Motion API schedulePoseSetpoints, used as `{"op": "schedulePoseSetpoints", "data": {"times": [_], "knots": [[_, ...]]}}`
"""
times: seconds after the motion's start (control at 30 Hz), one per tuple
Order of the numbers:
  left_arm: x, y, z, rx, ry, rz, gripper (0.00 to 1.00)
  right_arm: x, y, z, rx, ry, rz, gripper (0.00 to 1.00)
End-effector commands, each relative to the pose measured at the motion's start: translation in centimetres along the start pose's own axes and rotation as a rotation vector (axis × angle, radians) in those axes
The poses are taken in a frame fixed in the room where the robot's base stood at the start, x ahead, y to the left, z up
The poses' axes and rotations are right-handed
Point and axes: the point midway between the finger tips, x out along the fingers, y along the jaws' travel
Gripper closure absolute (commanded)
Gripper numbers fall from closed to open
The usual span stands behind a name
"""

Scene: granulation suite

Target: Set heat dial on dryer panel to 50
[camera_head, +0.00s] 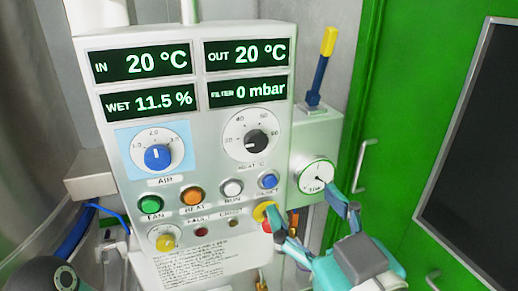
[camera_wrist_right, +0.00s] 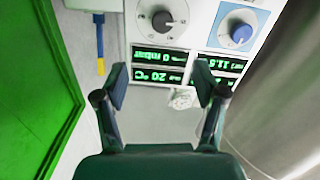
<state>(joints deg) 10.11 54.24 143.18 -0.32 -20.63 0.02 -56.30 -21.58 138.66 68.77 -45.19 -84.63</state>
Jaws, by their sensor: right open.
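The dryer panel (camera_head: 185,75) fills the middle of the head view. Its heat dial (camera_head: 256,141) is a dark knob on a white scale disc at upper right, under the displays; the exact value at its pointer is too small to read. The heat dial (camera_wrist_right: 162,21) shows upside down at the top of the right wrist view. My right gripper (camera_head: 306,212) is open and empty, below and right of the dial, in front of the panel's lower right. In the right wrist view its fingers (camera_wrist_right: 161,84) are spread apart, with the dial beyond them.
A blue air dial (camera_head: 157,157) sits left of the heat dial. Several coloured buttons, including an orange one (camera_head: 191,196), lie below. A round gauge (camera_head: 316,176) and a yellow-blue lever (camera_head: 322,65) stand right. A green door (camera_head: 400,90) is farther right.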

Motion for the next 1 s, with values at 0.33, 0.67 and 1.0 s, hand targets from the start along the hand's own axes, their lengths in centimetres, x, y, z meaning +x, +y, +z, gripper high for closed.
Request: {"op": "schedulePoseSetpoints", "data": {"times": [0.33,0.67,1.0], "knots": [[0.9,-0.3,0.0,0.000,0.000,0.000,0.30,4.0,-0.4,0.2,-0.005,-0.002,-0.005,0.30],[1.8,-0.6,0.0,0.000,0.000,0.000,0.30,11.2,-0.4,0.2,-0.005,-0.003,-0.005,0.30],[1.8,-0.7,0.0,0.000,0.000,0.000,0.30,16.1,-0.5,0.0,-0.004,0.000,-0.008,0.30]]}}
